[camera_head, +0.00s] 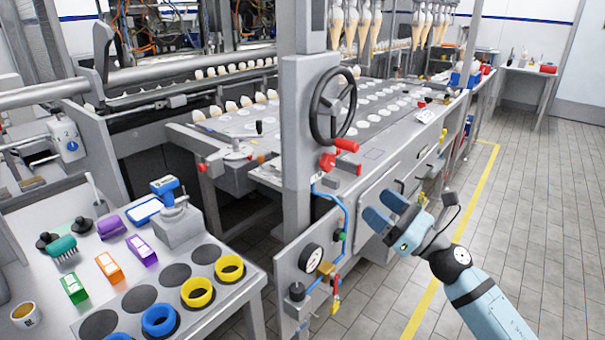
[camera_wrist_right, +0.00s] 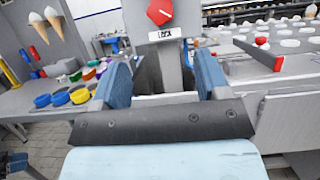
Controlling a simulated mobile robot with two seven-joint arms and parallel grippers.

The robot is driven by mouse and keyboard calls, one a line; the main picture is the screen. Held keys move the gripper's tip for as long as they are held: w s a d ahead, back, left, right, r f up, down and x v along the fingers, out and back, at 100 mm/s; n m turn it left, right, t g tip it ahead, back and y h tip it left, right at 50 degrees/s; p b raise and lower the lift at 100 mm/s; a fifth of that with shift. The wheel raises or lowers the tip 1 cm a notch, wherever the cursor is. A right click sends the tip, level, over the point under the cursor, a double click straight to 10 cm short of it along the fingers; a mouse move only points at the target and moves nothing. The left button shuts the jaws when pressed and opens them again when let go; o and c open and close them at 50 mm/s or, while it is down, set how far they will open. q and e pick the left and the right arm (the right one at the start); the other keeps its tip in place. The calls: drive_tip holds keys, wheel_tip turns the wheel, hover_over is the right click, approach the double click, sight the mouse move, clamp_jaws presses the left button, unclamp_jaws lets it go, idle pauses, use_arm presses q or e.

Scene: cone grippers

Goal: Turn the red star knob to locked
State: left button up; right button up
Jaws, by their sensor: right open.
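The red star knob (camera_head: 327,161) is on the grey post below the black handwheel in the head view. In the right wrist view the knob (camera_wrist_right: 159,12) shows at the top edge, partly cut off, with a white mark on its face. A white label (camera_wrist_right: 161,35) below it seems to read "LOCK". My right gripper (camera_head: 379,208) is open and empty, right of and lower than the knob in the head view. In the wrist view its blue fingers (camera_wrist_right: 162,76) stand apart, with the knob beyond and above them.
A blue hose (camera_head: 343,205) and a pressure gauge (camera_head: 311,257) are below. A grey bench (camera_head: 225,306) with colored rings stands at left. The tiled floor at right is clear.

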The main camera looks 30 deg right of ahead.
sight(330, 165)
drive_tip(key=p+x, duration=0.3)
drive_tip(key=x, duration=1)
drive_tip(key=shift+w+a+p, duration=0.15)
drive_tip(key=shift+w+p, duration=0.15)
drive_tip(key=c, duration=0.9)
